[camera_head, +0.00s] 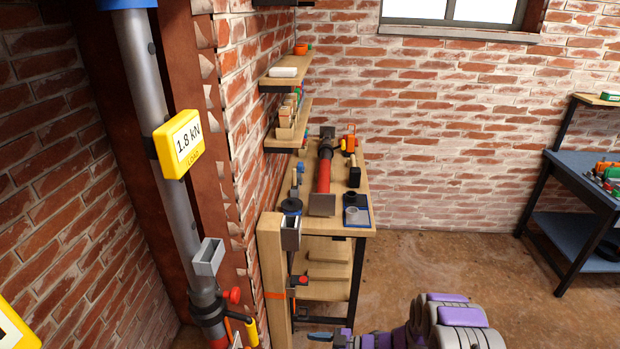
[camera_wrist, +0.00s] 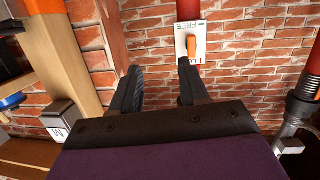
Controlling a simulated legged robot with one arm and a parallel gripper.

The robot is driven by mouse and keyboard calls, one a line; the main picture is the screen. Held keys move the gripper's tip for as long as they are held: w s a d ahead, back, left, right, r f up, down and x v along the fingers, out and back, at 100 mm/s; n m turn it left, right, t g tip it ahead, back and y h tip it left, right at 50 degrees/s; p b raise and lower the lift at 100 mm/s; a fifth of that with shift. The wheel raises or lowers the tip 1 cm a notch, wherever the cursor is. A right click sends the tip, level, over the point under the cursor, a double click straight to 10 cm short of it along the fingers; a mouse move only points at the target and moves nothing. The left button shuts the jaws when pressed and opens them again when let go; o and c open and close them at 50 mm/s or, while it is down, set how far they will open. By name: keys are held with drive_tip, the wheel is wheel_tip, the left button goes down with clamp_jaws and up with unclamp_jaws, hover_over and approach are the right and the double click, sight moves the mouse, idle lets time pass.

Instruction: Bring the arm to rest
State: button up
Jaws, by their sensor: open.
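My arm, purple and grey, reaches in from the bottom right of the head view. My gripper (camera_head: 322,337) is low in that view, in front of the wooden post. In the wrist view my gripper (camera_wrist: 158,72) has its two dark fingers apart, with nothing between them. A white plate marked FREE with an orange lever (camera_wrist: 191,44) shows beyond the right finger; they look apart, though the depth is hard to judge.
A grey steel prop (camera_head: 175,215) with a yellow load display (camera_head: 178,145) reading 1.8 kN stands at left. A wooden post (camera_head: 272,285) stands beside a cluttered workbench (camera_head: 362,218). A blue table (camera_head: 575,170) is at right. Open floor (camera_head: 460,265) lies between bench and table.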

drive_tip(key=w+d+r+m+t+h, duration=0.25)
drive_tip(key=w+d+r+h, duration=0.35)
drive_tip(key=d, duration=0.3)
drive_tip(key=w+d+r+m+t+h, duration=0.25)
drive_tip(key=w+d+r+h, duration=0.25)
drive_tip(key=w+d, duration=0.3)
drive_tip(key=s+d+r+m+h, duration=0.25)
drive_tip(key=d+r+h, duration=0.2)
drive_tip(key=r, duration=0.25)
drive_tip(key=s+d+r+m+h, duration=0.2)
drive_tip(key=s+d+r+h, duration=0.15)
drive_tip(key=d+r, duration=0.35)
drive_tip(key=s+a+r+m+g+h, duration=0.15)
drive_tip(key=s+r, duration=0.25)
drive_tip(key=s, duration=0.4)
drive_tip(key=s+a+r+m+g+y, duration=0.1)
drive_tip(key=s+r+m+g, duration=0.25)
drive_tip(key=s, duration=0.55)
drive_tip(key=s+a+r+g+y, duration=0.1)
drive_tip(key=s+a, duration=0.3)
drive_tip(key=s, duration=0.5)
drive_tip(key=s+a+r+m+g+y, duration=0.1)
drive_tip(key=s+a+g, duration=0.1)
drive_tip(key=s+a, duration=0.3)
drive_tip(key=s+a+r+m+g+y, duration=0.1)
drive_tip(key=s+a, duration=0.3)
drive_tip(key=s, duration=0.9)
drive_tip(key=shift+s+a+r+g+y, duration=0.15)
drive_tip(key=shift+s+a+g+y, duration=0.2)
drive_tip(key=shift+g+y, duration=0.1)
